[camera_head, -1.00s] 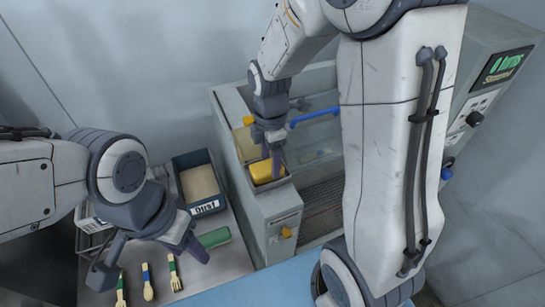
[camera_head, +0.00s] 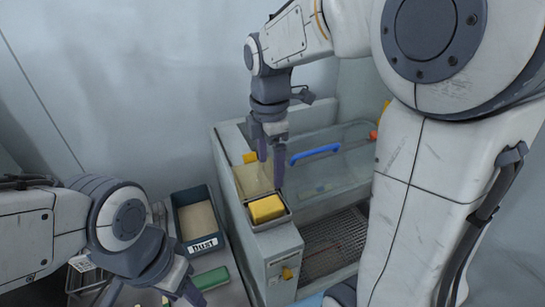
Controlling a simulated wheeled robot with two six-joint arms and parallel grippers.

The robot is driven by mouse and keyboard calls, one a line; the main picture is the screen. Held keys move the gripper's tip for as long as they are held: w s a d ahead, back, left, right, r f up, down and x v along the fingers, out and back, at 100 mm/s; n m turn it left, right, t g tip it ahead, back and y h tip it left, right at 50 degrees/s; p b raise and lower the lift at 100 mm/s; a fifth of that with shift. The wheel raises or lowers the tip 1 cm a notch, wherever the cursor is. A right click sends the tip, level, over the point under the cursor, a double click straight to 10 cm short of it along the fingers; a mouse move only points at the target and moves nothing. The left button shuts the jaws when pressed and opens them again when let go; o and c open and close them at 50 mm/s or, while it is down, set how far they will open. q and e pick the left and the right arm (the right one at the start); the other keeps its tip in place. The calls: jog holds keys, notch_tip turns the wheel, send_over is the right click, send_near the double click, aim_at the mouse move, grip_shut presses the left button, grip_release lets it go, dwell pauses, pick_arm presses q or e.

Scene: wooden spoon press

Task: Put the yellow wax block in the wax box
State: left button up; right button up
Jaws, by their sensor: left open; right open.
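The yellow wax block (camera_head: 266,208) lies in a small open box (camera_head: 273,225) with a dark rim, at the front corner of the grey machine. No label shows on this box, so I cannot tell for sure that it is the wax box. My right gripper (camera_head: 271,172) is open and empty, pointing down above and just behind the block, apart from it. My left gripper (camera_head: 153,293) is open at the lower left, low over the table, with its fingertips near the bottom edge of the picture.
A bin labelled "Dust" (camera_head: 203,242) stands left of the machine. A green block (camera_head: 211,278) lies in front of it. A clear cover with a blue handle (camera_head: 314,153) is behind the box, and a dark grate (camera_head: 335,245) is to its right. My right arm hides much of the right side.

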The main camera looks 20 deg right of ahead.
jog(key=s+a+f+m, duration=0.3)
jog(key=s+a+m, duration=0.2)
jog(key=s, duration=0.4)
jog(key=s+a+f+m+y, duration=0.1)
jog(key=s+a+f+m, duration=0.1)
jog(key=s+a+m, duration=0.4)
jog(key=s+a, duration=0.1)
jog(key=s, duration=0.2)
jog(key=shift+f, duration=0.4)
